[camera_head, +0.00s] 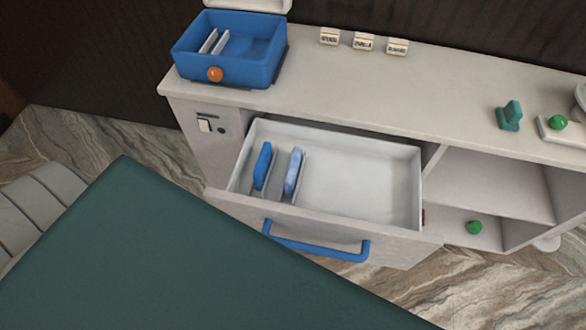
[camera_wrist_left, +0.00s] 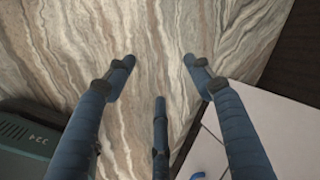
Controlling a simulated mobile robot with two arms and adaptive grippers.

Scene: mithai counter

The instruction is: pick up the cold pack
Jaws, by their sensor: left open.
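Two cold packs stand upright in slots at the left end of the open white drawer (camera_head: 375,222). One is darker blue (camera_head: 263,166) and one is paler blue (camera_head: 293,171); I cannot tell which the task names. My left gripper (camera_wrist_left: 159,75) shows in the left wrist view, its fingers spread apart and empty over the marble floor. It is away from both packs, and neither pack shows in that view. My left gripper does not show in the head view. My right gripper is in neither view.
An open blue box (camera_head: 262,75) with an orange knob stands on the counter (camera_head: 330,95) above the drawer. The drawer has a blue handle (camera_head: 318,250). Several small label blocks (camera_head: 363,42) stand at the back.

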